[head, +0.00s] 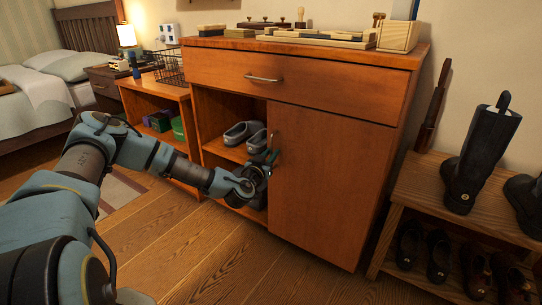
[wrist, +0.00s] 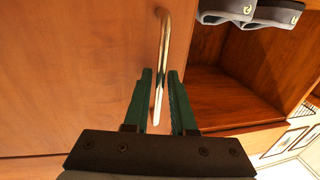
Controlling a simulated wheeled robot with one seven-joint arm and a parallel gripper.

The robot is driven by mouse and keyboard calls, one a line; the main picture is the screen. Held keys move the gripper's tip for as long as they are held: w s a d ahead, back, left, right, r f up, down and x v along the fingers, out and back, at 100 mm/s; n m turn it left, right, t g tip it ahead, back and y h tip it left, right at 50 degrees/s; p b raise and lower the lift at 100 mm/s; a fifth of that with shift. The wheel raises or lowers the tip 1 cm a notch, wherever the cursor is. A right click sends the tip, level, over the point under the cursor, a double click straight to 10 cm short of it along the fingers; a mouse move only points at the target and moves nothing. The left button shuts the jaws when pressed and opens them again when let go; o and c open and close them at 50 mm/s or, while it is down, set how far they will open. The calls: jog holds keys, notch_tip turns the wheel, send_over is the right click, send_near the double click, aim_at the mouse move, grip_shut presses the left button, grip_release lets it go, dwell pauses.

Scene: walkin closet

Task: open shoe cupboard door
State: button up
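The shoe cupboard (head: 395,65) is orange-brown wood with a drawer on top. Its door (head: 330,180) is at the lower right and looks closed. The upright metal door handle (head: 272,141) is on the door's left edge, and it also shows in the wrist view (wrist: 163,45). My gripper (head: 271,160) is at the handle's lower part. In the wrist view, my gripper's green fingers (wrist: 162,85) stand on either side of the handle's end, with a gap between them. The fingers look open around the handle; contact is not clear.
Left of the door is an open compartment with grey shoes (head: 242,134) on a shelf. A low shelf unit (head: 158,92) adjoins on the left. A wooden shoe rack (head: 420,185) with boots stands to the right. The floor (head: 215,260) before the door is clear.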

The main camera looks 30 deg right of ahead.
jog(key=shift+d, duration=0.1)
grip_shut()
dwell(1.4)
